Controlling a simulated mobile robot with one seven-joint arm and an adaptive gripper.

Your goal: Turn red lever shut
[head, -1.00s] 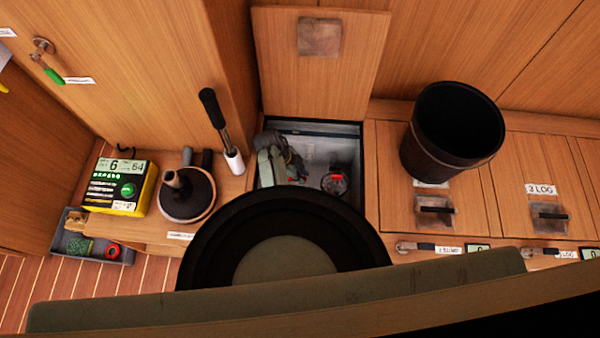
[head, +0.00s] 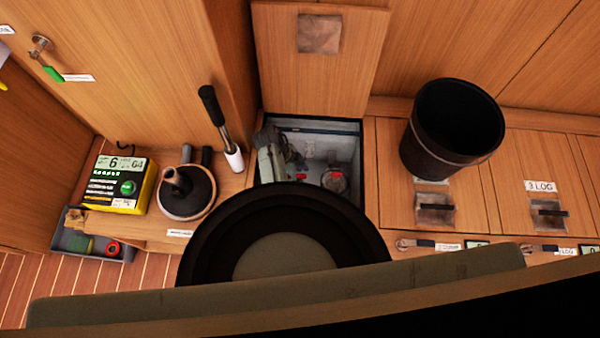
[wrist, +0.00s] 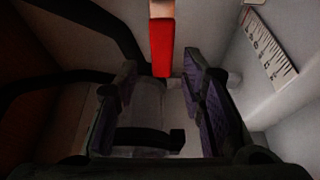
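In the wrist view the red lever (wrist: 162,47) is a flat red bar, with its lower end near the gap between my fingertips. My gripper (wrist: 160,86) is open, one dark purple-padded finger on each side. I see no contact with the lever. In the head view, red spots show inside the open locker (head: 362,150), one on a round greyish-brown fitting (head: 335,180). I cannot tell which is the lever.
In the wrist view, black hoses (wrist: 85,20) run along the left and a white marked strip (wrist: 268,45) is on the right wall. In the head view, the raised lid (head: 318,75) stands behind the locker. A black bucket (head: 445,130) stands right; a yellow device (head: 118,185) sits left.

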